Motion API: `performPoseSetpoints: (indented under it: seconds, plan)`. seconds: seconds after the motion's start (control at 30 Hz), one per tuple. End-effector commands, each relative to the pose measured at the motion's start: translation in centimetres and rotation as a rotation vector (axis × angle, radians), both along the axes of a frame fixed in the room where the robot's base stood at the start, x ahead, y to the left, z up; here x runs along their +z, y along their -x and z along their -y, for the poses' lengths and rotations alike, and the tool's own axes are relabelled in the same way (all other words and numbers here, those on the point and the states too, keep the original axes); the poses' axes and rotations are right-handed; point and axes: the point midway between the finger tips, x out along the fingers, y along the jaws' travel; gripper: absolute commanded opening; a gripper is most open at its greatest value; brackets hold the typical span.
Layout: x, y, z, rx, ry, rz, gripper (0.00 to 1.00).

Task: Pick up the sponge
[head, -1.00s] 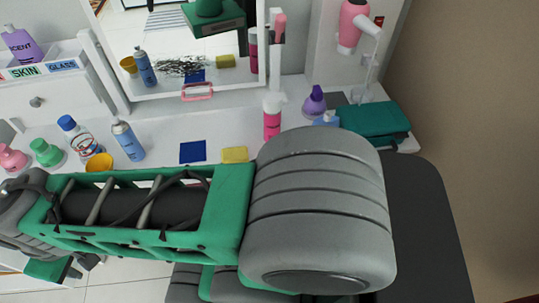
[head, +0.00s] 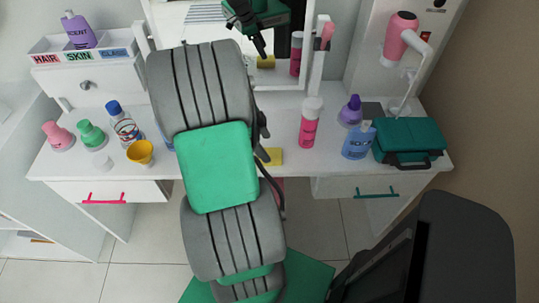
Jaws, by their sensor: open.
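The yellow sponge (head: 271,156) lies flat on the white vanity top, just right of my arm in the head view. My arm covers part of the area to its left. The sponge also shows as a small yellow patch in the mirror. My gripper itself is mostly hidden behind my arm, but its reflection (head: 247,36) shows at the top of the mirror, with dark fingers spread and nothing seen between them. The exact gap between gripper and sponge cannot be told.
A pink bottle (head: 309,124), a blue bottle (head: 359,140), a purple bottle (head: 350,110) and a teal case (head: 409,141) stand to the right. A yellow cup (head: 140,152) and several bottles stand left. A hair dryer (head: 400,36) hangs at upper right.

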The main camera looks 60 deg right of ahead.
Motion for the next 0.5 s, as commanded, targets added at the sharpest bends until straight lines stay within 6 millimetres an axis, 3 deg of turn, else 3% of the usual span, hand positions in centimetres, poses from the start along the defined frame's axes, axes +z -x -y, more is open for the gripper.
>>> performPoseSetpoints:
  seconds: [0.3, 0.5]
  plan:
    - [-4.8, 1.2, 0.8, 0.003, -0.003, 0.001, 0.75]
    - [-5.3, 1.3, 0.9, 0.007, -0.001, 0.003, 0.75]
